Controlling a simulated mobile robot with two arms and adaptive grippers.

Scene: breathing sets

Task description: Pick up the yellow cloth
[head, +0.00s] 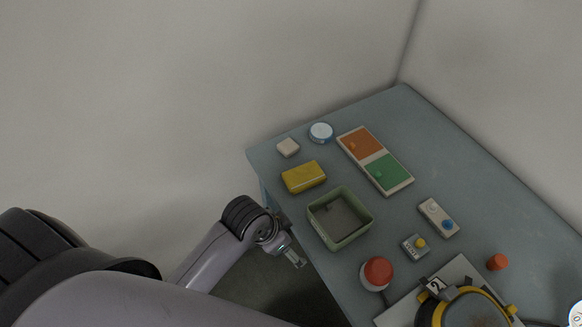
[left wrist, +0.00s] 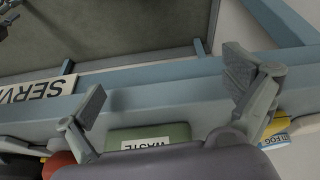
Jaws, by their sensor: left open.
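The yellow cloth (head: 304,177) lies as a folded block near the table's left edge, behind the green bin. My left gripper (head: 297,262) is low and in front of the table's left edge, apart from the cloth and with nothing between its fingers. In the left wrist view the two fingers (left wrist: 168,90) are spread wide, with the table edge beyond them. A bit of yellow shows beside the right finger there, mostly hidden; I cannot tell surely that it is the cloth. My right gripper is not in view.
The green bin (head: 315,227), labelled WASTE in the left wrist view (left wrist: 185,131), stands near the table edge. A pale block (head: 288,147), a round tin (head: 321,132), an orange-and-green tray (head: 412,182) and a red button (head: 379,270) are on the table (head: 455,165). Its back right is clear.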

